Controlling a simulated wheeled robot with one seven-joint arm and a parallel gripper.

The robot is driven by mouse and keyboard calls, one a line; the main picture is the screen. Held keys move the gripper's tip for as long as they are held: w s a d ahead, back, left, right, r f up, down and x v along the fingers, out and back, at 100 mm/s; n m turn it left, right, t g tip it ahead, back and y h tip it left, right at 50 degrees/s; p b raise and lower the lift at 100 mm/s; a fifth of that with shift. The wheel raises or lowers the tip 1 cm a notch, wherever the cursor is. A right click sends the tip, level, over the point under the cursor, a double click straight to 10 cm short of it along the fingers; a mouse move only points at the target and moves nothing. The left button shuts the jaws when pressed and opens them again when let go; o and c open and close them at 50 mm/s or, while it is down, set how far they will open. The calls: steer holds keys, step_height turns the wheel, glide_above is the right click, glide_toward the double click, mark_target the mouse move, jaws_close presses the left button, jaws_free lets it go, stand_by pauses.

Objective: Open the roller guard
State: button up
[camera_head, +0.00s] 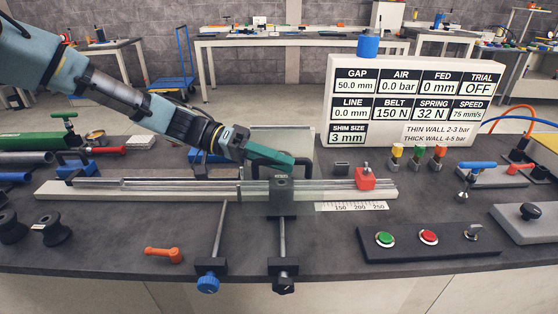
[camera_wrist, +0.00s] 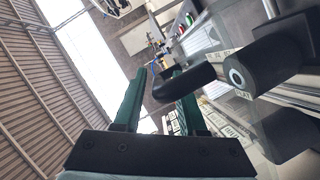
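A clear, light-framed panel that looks like the roller guard (camera_head: 297,135) stands behind the feed rail in the head view. My gripper (camera_head: 291,163) reaches in from the left, its green fingers in front of the panel and just above the black roller block (camera_head: 281,195). In the wrist view my gripper (camera_wrist: 160,100) has its two green fingers apart. A black rounded bar (camera_wrist: 205,75), probably a handle, crosses by the right finger, and its end shows between the fingers. I cannot tell whether they touch it. The guard's hinge is hidden.
A red block (camera_head: 365,179) sits on the rail to the right. Two threaded rods with a blue knob (camera_head: 208,283) and a black knob (camera_head: 283,285) stick out in front. The display board (camera_head: 410,105) stands behind right; a button panel (camera_head: 430,244) lies front right.

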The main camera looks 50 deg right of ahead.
jaws_close()
stand_by(1.1)
